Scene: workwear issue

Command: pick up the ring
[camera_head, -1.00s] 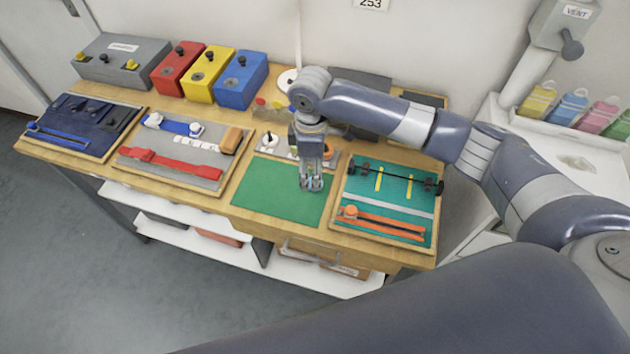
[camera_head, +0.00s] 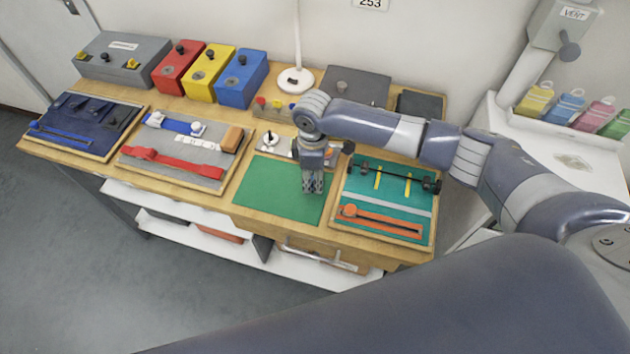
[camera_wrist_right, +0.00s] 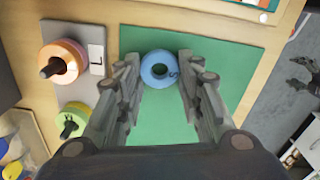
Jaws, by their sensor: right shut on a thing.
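The blue ring (camera_wrist_right: 158,69), marked S, shows in the right wrist view between the fingertips of my right gripper (camera_wrist_right: 160,75). The gripper is shut on its sides. The ring is over the green mat (camera_wrist_right: 215,60); I cannot tell whether it still touches the mat. In the head view my right gripper (camera_head: 313,184) points down over the green mat (camera_head: 270,195) and hides the ring. Dark finger-like parts at the right edge of the wrist view seem to be my left gripper (camera_wrist_right: 304,76); their opening is unclear.
In the head view a teal board (camera_head: 360,190) lies right of the mat and a grey board (camera_head: 135,168) lies left.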

